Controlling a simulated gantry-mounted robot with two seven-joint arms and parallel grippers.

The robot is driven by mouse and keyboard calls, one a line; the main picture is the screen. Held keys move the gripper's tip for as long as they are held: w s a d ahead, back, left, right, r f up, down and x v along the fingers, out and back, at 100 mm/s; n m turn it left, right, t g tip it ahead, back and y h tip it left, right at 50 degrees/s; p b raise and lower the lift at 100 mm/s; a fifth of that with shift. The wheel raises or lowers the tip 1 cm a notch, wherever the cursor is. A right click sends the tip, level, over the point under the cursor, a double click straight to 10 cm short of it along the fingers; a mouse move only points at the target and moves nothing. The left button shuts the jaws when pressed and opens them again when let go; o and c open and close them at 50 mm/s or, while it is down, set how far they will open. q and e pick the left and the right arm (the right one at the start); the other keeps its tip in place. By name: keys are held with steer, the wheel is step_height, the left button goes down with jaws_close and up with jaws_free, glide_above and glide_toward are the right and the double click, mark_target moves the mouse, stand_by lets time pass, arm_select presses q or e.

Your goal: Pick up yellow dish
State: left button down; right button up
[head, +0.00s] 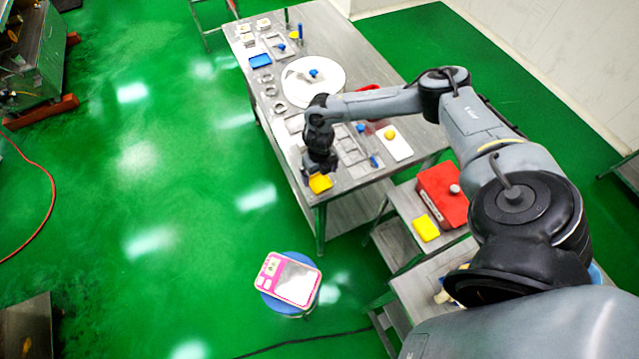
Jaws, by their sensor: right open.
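A small yellow dish (320,184) lies at the near left corner of the steel table (340,193). My right gripper (319,172) is directly over it, pointing down, and hides its far part. The jaws are open; I cannot tell whether they touch the dish. Another flat yellow item (426,229) lies on the lower side table at the right. My left gripper is not in view.
A white round plate (322,88) with a blue item, a blue tray (260,61) and a white board (398,149) are on the table. A pink scale (287,279) stands on a blue stool. A red box (440,190) is at the right.

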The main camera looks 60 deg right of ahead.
mark_target(321, 186)
steer(key=shift+s+d+f, duration=0.1)
steer(key=shift+f, duration=1.4)
steer(key=shift+s+d+f, duration=0.1)
steer(key=shift+f, duration=1.4)
steer(key=c, duration=1)
